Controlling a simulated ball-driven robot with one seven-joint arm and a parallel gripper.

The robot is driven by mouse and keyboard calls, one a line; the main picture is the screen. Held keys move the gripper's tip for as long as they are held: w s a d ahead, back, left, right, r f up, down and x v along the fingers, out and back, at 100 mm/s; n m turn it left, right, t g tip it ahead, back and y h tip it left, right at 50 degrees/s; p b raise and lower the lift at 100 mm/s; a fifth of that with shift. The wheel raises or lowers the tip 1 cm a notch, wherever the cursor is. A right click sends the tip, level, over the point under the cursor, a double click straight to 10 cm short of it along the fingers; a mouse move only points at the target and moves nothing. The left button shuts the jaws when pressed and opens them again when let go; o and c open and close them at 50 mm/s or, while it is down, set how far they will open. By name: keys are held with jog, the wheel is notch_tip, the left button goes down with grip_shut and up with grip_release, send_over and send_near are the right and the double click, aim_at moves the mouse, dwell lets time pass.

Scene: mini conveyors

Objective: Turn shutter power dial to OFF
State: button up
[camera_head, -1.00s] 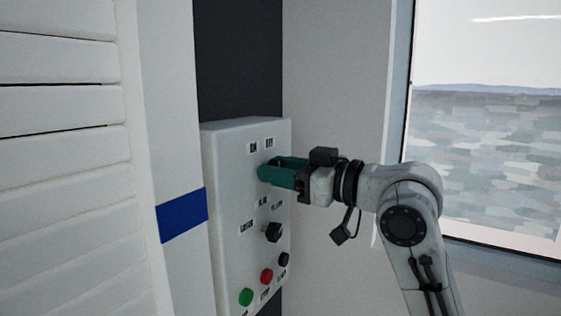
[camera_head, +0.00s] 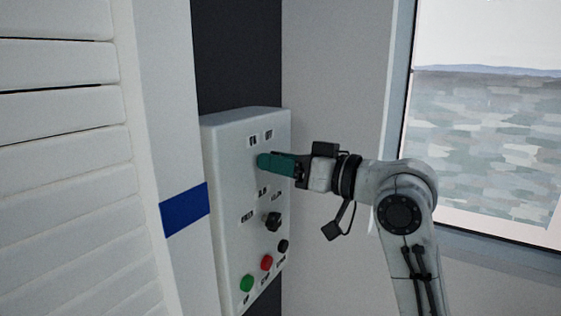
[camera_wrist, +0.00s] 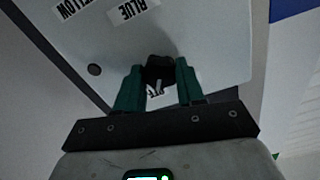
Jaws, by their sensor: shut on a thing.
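The control box (camera_head: 225,190) is a pale panel on the wall, with ON and OFF labels (camera_head: 261,137) near its top. My gripper (camera_head: 263,161) has green fingers and reaches in from the right, with its tips at the panel just below these labels. In the wrist view, the black power dial (camera_wrist: 159,68) sits between the two fingers of my gripper (camera_wrist: 160,84), which are shut on it. The fingers hide the dial in the head view. A label just below the dial in the wrist view is partly covered, and I cannot read the dial's setting.
A second black dial (camera_head: 273,222) sits lower on the panel, above a black button (camera_head: 283,246), a red button (camera_head: 266,263) and a green button (camera_head: 246,283). A white slatted shutter (camera_head: 60,180) stands left. A window (camera_head: 485,130) is at right.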

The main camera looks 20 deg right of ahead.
jog(key=shift+f, duration=0.1)
jog(key=o, duration=1)
jog(key=shift+o, duration=0.2)
jog(key=b+v, duration=0.3)
jog(key=v, duration=0.8)
jog(key=shift+w, duration=0.1)
